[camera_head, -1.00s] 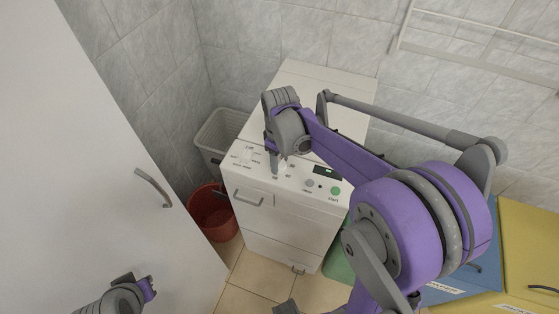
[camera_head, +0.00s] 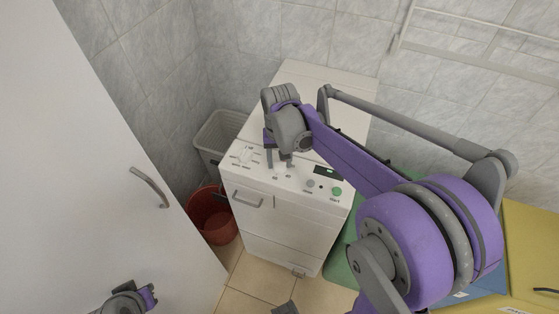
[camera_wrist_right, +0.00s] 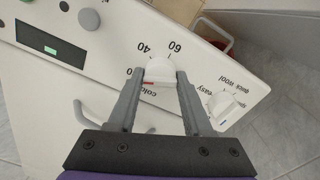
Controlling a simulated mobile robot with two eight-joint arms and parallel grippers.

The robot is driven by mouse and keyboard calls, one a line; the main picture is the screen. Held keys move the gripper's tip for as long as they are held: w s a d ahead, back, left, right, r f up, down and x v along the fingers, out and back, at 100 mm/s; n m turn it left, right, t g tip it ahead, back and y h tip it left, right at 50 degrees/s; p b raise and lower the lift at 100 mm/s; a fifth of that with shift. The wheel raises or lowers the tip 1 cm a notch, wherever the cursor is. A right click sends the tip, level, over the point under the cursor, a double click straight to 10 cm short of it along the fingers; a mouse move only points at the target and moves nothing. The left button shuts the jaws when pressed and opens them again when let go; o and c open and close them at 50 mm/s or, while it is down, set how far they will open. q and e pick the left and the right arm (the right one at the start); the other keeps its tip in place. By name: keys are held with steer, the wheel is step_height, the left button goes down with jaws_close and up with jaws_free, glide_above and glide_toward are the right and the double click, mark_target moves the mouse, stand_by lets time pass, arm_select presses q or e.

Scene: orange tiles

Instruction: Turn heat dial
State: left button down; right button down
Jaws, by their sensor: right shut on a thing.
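The white heat dial (camera_wrist_right: 159,72) sits on the sloped control panel of a white washing machine (camera_head: 270,225), beside printed marks 40, 60 and cold. My right gripper (camera_wrist_right: 157,80) has its two grey fingers on either side of the dial and is shut on it. In the head view the right gripper (camera_head: 280,164) comes down onto the panel from above, and its fingers partly hide the dial. My left gripper (camera_head: 148,296) is at the bottom left, partly cut off, and its jaw opening is unclear.
A second white dial (camera_wrist_right: 223,106) with wool and easy marks is close to one finger. A red bucket (camera_head: 212,214), a basket and a white door (camera_head: 90,200) stand left.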

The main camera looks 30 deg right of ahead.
steer(key=m, duration=0.5)
steer(key=shift+m+b, duration=0.3)
steer(key=m, duration=0.4)
steer(key=shift+m, duration=0.4)
steer(key=shift+c, duration=1.6)
jaws_free()
steer(key=shift+r, duration=0.15)
step_height(320, 180, up, 11)
steer(key=shift+f, duration=0.2)
